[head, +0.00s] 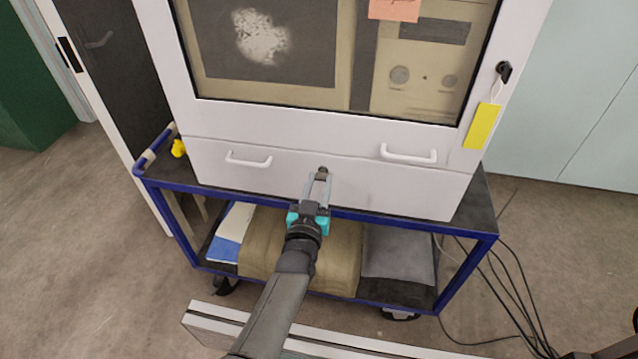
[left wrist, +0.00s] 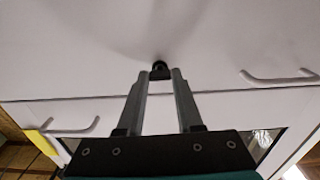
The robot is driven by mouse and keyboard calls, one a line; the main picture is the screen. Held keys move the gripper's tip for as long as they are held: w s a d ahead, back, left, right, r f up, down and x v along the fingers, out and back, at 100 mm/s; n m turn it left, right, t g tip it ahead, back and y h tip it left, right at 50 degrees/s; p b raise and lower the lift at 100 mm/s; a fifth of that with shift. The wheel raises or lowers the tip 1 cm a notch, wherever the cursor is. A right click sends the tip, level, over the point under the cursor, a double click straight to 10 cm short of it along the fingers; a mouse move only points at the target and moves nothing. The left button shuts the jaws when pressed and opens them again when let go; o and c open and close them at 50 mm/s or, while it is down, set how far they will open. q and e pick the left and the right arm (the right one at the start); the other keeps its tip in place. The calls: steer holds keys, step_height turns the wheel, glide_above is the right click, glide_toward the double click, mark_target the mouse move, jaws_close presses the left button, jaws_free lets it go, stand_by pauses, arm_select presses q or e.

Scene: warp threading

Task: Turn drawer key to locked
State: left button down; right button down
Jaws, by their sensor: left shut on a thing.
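The white drawer (head: 400,184) is closed under a cabinet window. A small dark key (head: 322,170) sits in the lock at the middle of the drawer front. My left gripper (head: 319,177) reaches up to it and is shut on the key. In the left wrist view, the dark key (left wrist: 159,67) shows at the tips of the two grey fingers of my left gripper (left wrist: 160,75). The fingers hide part of the key, and its turned angle cannot be told. My right gripper is not in view.
White handles (head: 248,159) (head: 408,154) flank the lock. A yellow tag (head: 482,126) hangs from another lock (head: 504,70) on the cabinet's right. The cabinet stands on a blue-framed cart (head: 340,214). Cables (head: 510,285) lie on the floor at right.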

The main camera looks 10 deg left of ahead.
arm_select(q)
steer(key=n, duration=0.5)
steer(key=n+b, duration=0.1)
steer(key=n, duration=1.1)
steer(key=shift+b, duration=0.35)
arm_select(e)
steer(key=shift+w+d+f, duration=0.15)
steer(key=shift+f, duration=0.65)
arm_select(q)
steer(key=shift+n, duration=0.4)
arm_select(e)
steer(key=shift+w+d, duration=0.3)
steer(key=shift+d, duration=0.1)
